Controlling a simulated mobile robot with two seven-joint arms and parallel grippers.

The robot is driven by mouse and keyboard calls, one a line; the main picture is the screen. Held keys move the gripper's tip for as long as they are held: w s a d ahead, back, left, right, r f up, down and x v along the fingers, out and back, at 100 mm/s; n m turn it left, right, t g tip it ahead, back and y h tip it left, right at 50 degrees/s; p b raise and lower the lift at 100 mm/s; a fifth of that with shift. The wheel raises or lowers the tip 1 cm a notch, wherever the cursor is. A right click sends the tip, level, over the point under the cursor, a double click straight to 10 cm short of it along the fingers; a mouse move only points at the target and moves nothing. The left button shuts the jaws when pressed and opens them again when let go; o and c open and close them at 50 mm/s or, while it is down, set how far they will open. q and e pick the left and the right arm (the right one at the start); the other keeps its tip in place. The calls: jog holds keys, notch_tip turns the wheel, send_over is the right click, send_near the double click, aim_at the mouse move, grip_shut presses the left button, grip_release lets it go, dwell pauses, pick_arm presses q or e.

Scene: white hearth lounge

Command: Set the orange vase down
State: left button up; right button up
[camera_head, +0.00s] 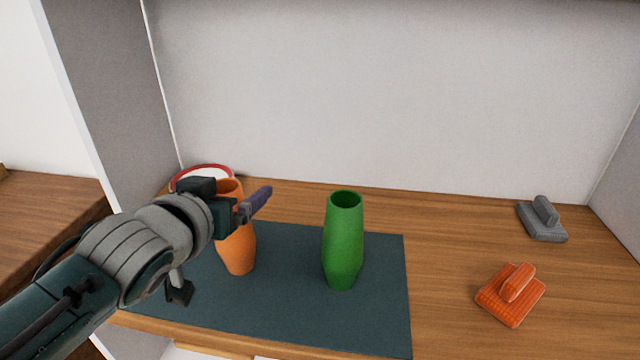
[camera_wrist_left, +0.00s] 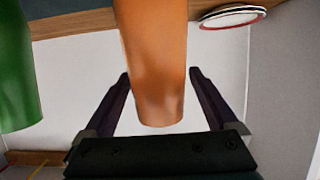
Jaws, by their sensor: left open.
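The orange vase (camera_head: 239,250) stands upright at the left part of the dark mat (camera_head: 290,318). My left gripper (camera_head: 243,207) is at the vase's upper part and hides some of it. In the left wrist view the orange vase (camera_wrist_left: 157,60) is between the two spread fingers of the left gripper (camera_wrist_left: 160,75), with a gap visible on each side. The jaws are open. My right gripper is not in view.
A green vase (camera_head: 343,245) stands on the mat, right of the orange one. A red-rimmed white plate (camera_head: 205,170) is behind the gripper. An orange block-shaped object (camera_head: 511,296) and a grey one (camera_head: 543,222) lie at right. Wood between mat and these is clear.

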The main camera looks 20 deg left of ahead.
pick_arm(q)
jog(key=shift+w+f, duration=0.15)
jog(key=shift+w, duration=0.15)
jog(key=shift+c, duration=0.4)
grip_shut()
dwell(0.4)
